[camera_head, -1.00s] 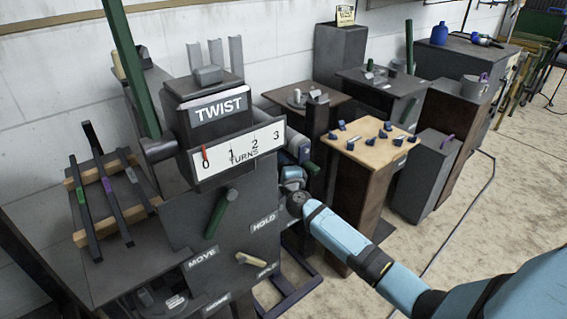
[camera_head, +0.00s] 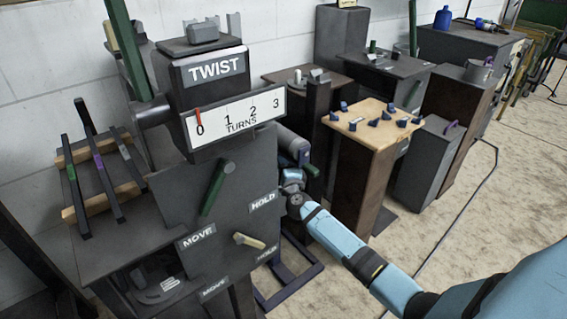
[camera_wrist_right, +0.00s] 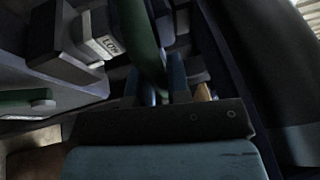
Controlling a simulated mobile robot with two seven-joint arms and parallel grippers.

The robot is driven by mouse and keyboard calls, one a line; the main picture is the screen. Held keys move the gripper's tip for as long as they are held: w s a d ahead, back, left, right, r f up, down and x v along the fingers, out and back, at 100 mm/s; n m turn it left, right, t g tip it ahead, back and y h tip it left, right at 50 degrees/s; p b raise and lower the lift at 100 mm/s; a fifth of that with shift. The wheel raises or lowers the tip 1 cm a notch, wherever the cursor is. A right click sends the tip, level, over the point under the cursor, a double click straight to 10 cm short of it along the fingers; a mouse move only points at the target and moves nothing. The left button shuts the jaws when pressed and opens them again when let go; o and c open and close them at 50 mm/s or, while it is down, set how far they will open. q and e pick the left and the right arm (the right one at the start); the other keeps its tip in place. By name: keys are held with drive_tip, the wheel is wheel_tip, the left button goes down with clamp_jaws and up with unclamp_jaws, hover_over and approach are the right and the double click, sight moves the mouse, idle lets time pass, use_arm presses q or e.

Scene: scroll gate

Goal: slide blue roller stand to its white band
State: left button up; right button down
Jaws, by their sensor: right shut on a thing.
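The blue roller stand shows in the head view as a dark blue floor frame (camera_head: 308,272) beside the TWIST cabinet. I cannot make out a white band. My left gripper is not in view.
The grey TWIST cabinet (camera_head: 225,215) with its lever and knob stands close to the left of my right gripper. A wooden-topped stand (camera_head: 365,135) with blue pieces is to the right.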

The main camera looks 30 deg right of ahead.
drive_tip(key=c, duration=1.1)
unclamp_jaws()
use_arm(q)
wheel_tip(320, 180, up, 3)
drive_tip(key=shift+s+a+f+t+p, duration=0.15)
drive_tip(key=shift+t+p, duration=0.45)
drive_tip(key=shift+p, duration=0.45)
use_arm(e)
drive_tip(key=v, duration=0.7)
drive_tip(key=shift+s, duration=0.25)
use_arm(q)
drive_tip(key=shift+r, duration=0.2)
use_arm(e)
drive_tip(key=shift+a, duration=0.1)
